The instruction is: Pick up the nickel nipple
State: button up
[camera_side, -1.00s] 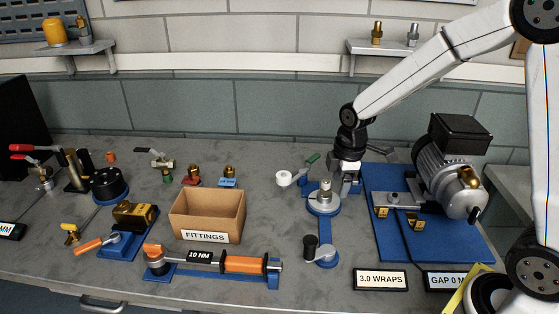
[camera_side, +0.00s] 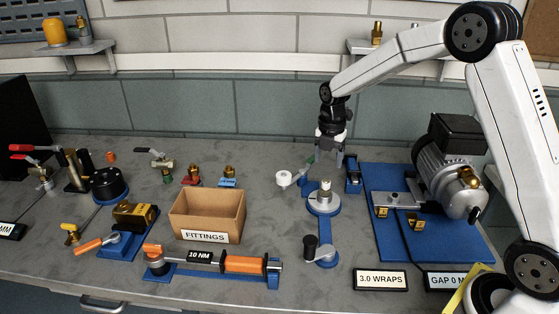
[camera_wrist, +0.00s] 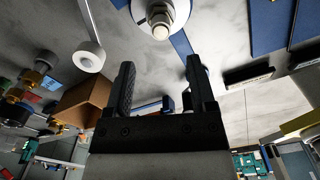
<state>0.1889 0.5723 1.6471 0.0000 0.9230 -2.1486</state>
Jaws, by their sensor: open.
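The nickel nipple (camera_side: 326,188) looks like a small silvery upright cylinder on a round metal disc with a blue base. In the wrist view, a pale round end (camera_wrist: 160,31), apparently the nipple, shows at the top centre on its disc. My gripper (camera_side: 329,161) is open and empty, pointing down above and behind the nipple in the side view. In the wrist view its two dark fingers (camera_wrist: 160,66) stand wide apart, with nothing between them touching either finger.
A white tape roll (camera_side: 284,178) lies left of the stand. A cardboard FITTINGS box (camera_side: 222,239) stands farther left. A motor (camera_side: 447,175) on a blue plate is at right. A black-knobbed crank (camera_side: 311,246) is in front. A shelf (camera_side: 362,47) hangs behind.

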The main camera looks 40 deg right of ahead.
aim_at(326, 181)
jog(key=shift+f, duration=3.9)
grip_shut()
